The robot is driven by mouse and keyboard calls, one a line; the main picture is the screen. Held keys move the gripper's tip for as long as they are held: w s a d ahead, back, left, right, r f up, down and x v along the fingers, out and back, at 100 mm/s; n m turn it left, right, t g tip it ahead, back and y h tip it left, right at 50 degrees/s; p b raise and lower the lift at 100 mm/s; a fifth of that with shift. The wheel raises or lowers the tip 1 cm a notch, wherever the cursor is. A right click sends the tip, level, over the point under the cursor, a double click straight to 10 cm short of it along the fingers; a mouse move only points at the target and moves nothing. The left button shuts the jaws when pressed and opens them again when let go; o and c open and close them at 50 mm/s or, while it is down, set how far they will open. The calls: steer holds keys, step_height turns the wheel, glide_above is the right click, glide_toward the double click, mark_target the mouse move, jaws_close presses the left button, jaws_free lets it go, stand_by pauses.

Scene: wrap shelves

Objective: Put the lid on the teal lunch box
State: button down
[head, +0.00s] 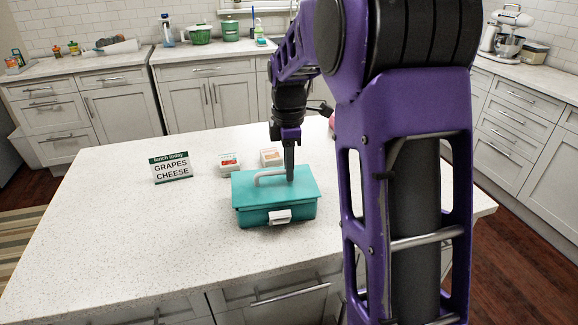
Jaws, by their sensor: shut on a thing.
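The teal lunch box (254,216) stands on the white speckled counter, with a pale latch (280,216) on its front. Its teal lid (300,197) is over the top of the box and looks about level. I cannot tell whether the lid is fully seated or slightly above the rim. My gripper (289,174) points down over the lid and is shut on the pale grey lid handle (265,177) at its right part. The fingers hide that part of the handle, and the inside of the box is covered.
Two small food containers, one with a red label (229,164) and one paler (271,156), stand behind the box. The counter (130,240) is clear at the left and front.

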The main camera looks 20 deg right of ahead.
steer(key=shift+f+b, duration=0.45)
steer(key=shift+f, duration=0.35)
steer(key=c, duration=0.8)
jaws_free()
steer(key=r+p, duration=0.1)
steer(key=r, duration=0.7)
steer(key=r+p, duration=0.2)
steer(key=r, duration=0.7)
steer(key=shift+s+r, duration=0.2)
steer(key=shift+r, duration=0.05)
